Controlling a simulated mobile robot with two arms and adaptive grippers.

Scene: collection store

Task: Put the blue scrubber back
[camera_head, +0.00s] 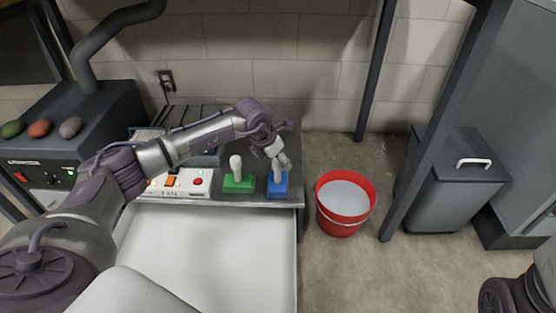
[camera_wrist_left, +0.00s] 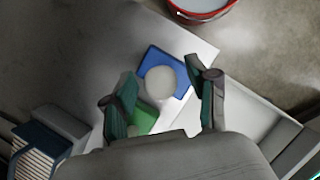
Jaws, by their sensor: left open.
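The blue scrubber (camera_head: 277,188) stands upright at the right end of the dark worktop, its blue base down and its pale handle up. My left gripper (camera_head: 278,160) is directly over it, fingers pointing down near the handle top. In the left wrist view the blue scrubber (camera_wrist_left: 182,89) shows its round pale knob between the two open fingers of my left gripper (camera_wrist_left: 160,90). I cannot tell whether the fingers touch the knob. A green scrubber (camera_head: 238,184) with a similar handle stands just left of the blue one. My right gripper is not in view.
A red bucket (camera_head: 343,228) with pale contents stands on the floor right of the worktop. A white control box (camera_head: 182,184) with buttons sits left of the scrubbers. A white surface (camera_head: 220,250) extends in front. A grey bin (camera_head: 450,196) stands farther right.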

